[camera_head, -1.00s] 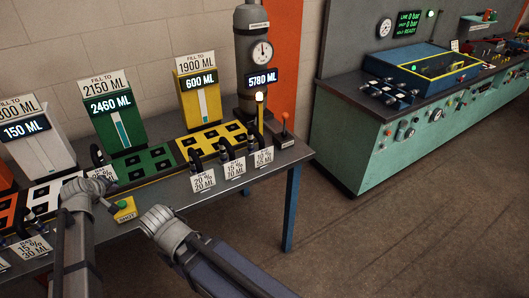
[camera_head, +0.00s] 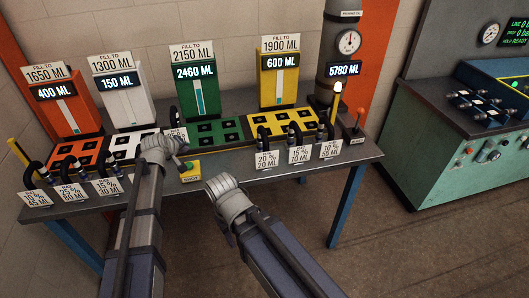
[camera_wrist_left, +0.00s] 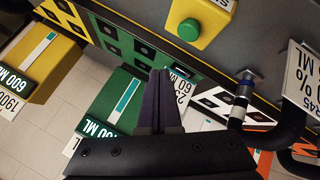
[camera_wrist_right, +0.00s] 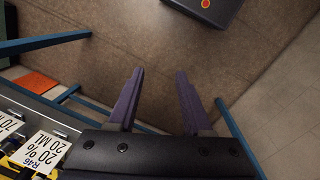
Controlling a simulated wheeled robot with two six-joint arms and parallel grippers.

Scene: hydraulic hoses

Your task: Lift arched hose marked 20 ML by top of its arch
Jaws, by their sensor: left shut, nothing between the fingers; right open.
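The black arched hose marked 20 ML (camera_head: 262,135) stands at the front edge of the yellow pad, behind its white 20 % 20 ML card (camera_head: 267,159). That card also shows at the lower left of the right wrist view (camera_wrist_right: 40,150); the arch is not clear there. My left gripper (camera_head: 172,148) is left of this hose, near the yellow button box; its fingers are together and empty in the left wrist view (camera_wrist_left: 166,85). My right gripper (camera_head: 222,184) is in front of the table, left of and nearer than the hose. Its fingers are apart and empty in the right wrist view (camera_wrist_right: 155,95).
A black hose (camera_wrist_left: 285,130) is close beside my left fingers. The yellow button box (camera_head: 189,171), red-knobbed lever (camera_head: 359,117) and grey column (camera_head: 335,60) stand nearby.

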